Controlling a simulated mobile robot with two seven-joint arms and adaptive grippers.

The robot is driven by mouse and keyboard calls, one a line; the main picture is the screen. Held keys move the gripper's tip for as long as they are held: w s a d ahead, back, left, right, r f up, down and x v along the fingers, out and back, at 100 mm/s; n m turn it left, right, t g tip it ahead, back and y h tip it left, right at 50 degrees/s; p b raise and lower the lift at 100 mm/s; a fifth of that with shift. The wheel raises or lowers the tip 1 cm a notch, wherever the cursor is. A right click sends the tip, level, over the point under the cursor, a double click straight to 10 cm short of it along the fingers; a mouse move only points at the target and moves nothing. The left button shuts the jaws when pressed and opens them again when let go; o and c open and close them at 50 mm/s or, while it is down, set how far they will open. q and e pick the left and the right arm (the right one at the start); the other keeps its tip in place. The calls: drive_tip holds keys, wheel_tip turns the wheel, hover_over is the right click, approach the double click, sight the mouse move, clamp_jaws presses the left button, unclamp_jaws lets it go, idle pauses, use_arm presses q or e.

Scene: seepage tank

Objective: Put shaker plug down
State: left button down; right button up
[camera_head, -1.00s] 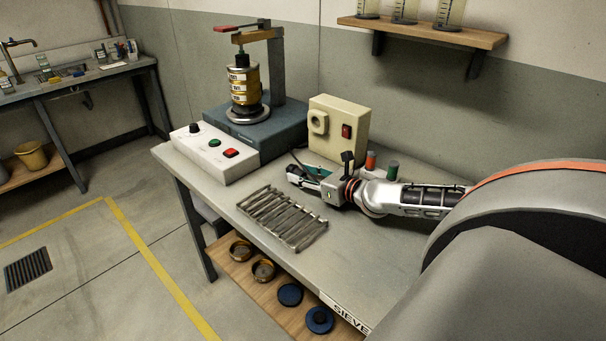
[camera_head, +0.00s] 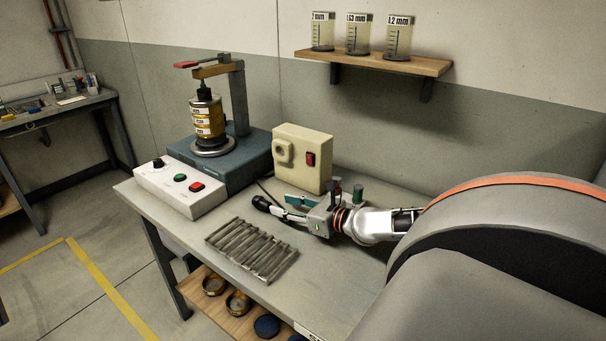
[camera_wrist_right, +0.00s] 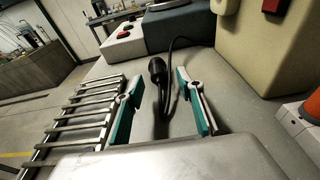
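The black shaker plug (camera_head: 261,202) lies on the grey bench top between the slatted metal rack and the cream box. In the right wrist view the plug (camera_wrist_right: 157,69) shows just beyond and between the fingertips, with its black cable curving back from it. My right gripper (camera_head: 284,207) is low over the bench, pointing left at the plug. In the wrist view its two teal-padded fingers (camera_wrist_right: 160,85) are spread, with clear gaps on both sides of the plug. My left gripper is not in view.
The rack (camera_head: 252,250) lies at the bench's front edge. The cream box (camera_head: 303,158) with a red switch stands behind the gripper. A white control box (camera_head: 181,187) and the blue shaker base (camera_head: 246,158) stand at the left. A green-topped item (camera_head: 357,192) stands close behind my wrist.

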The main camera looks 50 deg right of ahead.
drive_tip(key=p+v, duration=0.1)
drive_tip(key=v, duration=0.3)
drive_tip(key=shift+a, duration=0.1)
drive_tip(key=shift+v, duration=0.9)
